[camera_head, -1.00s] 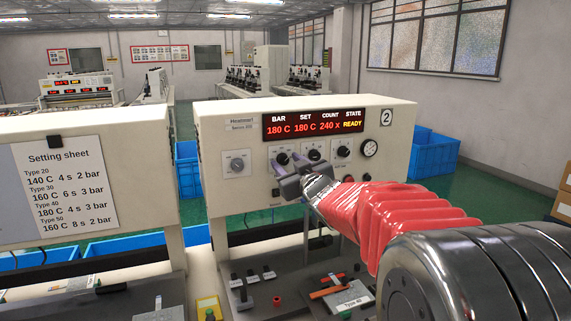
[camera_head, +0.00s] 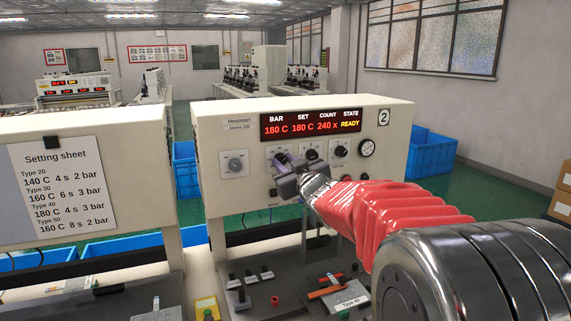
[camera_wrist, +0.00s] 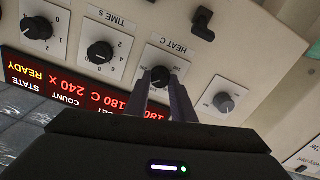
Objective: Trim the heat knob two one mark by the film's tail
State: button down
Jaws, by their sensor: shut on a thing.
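The numbered machine (camera_head: 228,190) has a pale front panel with several black knobs and a lit display (camera_head: 312,123) reading BAR 180 C, SET 180 C, COUNT 240 x, STATE READY. My gripper (camera_head: 283,164) is at the left black knob of the row and covers much of it. In the wrist view the heat knob (camera_wrist: 161,76), under the label HEAT C, sits between the two fingers of my gripper (camera_wrist: 161,88), which is shut on it. The knob's pointer is too small to read. A plate tagged Type 40 (camera_head: 350,304) lies on the bench; I cannot make out a film tail.
In the wrist view the time knob (camera_wrist: 100,52) is beside the heat knob and a grey knob (camera_wrist: 224,102) is on its other side. A setting sheet (camera_head: 65,190) hangs at left; its Type 40 line reads 180 C, 4 s, 3 bar. Small black levers (camera_head: 250,278) stand on the bench.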

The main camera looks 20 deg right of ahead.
jog(key=shift+n, duration=0.3)
jog(key=c, duration=1.5)
grip_release()
jog(key=shift+s, duration=0.1)
jog(key=s, duration=1.3)
jog(key=shift+s+f, duration=0.1)
jog(key=shift+s, duration=0.25)
